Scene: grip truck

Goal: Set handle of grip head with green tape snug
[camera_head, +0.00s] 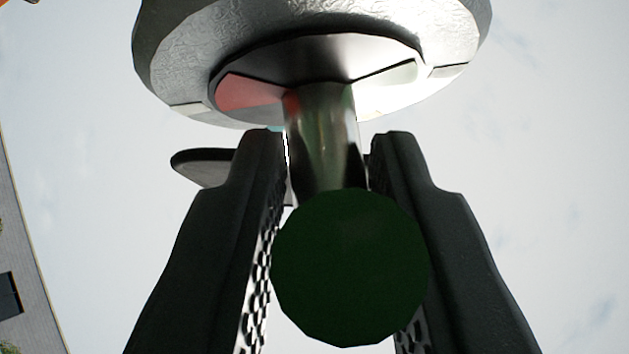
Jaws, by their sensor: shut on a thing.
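The grip head (175,60) is a large, rough silver disc at the top of the view, seen from below. Its inner face has a dark area, a red patch (250,92) and a pale greenish-white patch. A shiny metal handle shaft (322,140) runs from it toward me and ends in a dark green round knob (350,268). My gripper (328,150) has its two black fingers on either side of the shaft and knob, shut on the handle. No green tape can be made out clearly. The far side of the head is hidden.
A dark flat, rounded piece (200,167) sticks out left behind the left finger. A grey building (25,260) stands at the far left edge. Cloudy sky fills the rest, with open space on both sides.

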